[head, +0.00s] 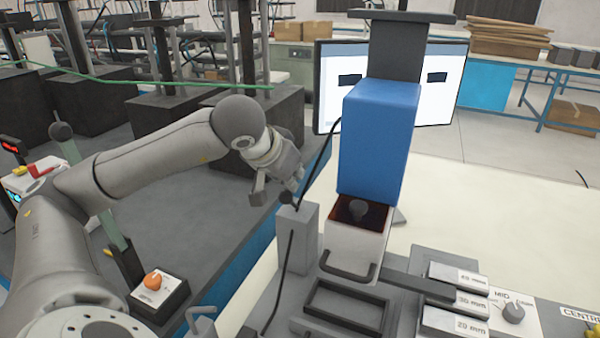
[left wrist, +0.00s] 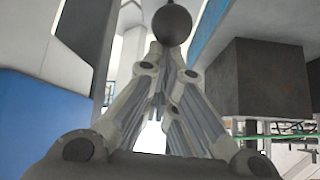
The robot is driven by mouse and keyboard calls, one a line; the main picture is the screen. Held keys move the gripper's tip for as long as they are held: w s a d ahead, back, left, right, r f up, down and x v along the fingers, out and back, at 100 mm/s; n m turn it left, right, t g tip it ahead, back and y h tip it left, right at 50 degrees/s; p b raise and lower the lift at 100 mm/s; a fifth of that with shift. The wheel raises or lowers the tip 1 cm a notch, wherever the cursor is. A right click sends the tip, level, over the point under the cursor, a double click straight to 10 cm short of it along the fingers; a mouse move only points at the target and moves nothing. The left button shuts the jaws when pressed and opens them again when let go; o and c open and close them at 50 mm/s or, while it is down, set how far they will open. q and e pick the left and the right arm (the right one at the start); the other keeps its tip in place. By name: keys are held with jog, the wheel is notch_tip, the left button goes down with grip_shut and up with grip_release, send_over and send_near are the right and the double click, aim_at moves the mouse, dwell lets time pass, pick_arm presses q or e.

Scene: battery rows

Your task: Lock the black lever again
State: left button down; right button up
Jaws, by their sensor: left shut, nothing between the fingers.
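My left gripper (head: 296,184) is shut and empty, pointing down beside the blue press. A small dark ball knob (head: 286,197) sits at its fingertips, above the top of a grey post (head: 298,240); it looks like the end of the black lever. In the left wrist view the fingers (left wrist: 158,90) converge and a dark round ball (left wrist: 172,24) shows just beyond them. I cannot tell whether fingers and ball touch. The rest of the lever is mostly hidden, so its position is unclear. My right gripper is not in view.
The blue press housing (head: 378,140) stands right of the gripper, over a white block with a dark window. A monitor (head: 445,85) is behind it. A box with an orange button (head: 152,280) and a ball-topped handle (head: 62,131) are at left.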

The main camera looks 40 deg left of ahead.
pick_arm(q)
jog(key=shift+w, duration=0.1)
dwell(0.4)
jog(key=shift+w+a+p, duration=0.3)
jog(key=shift+w+p, duration=0.25)
jog(key=shift+w, duration=0.1)
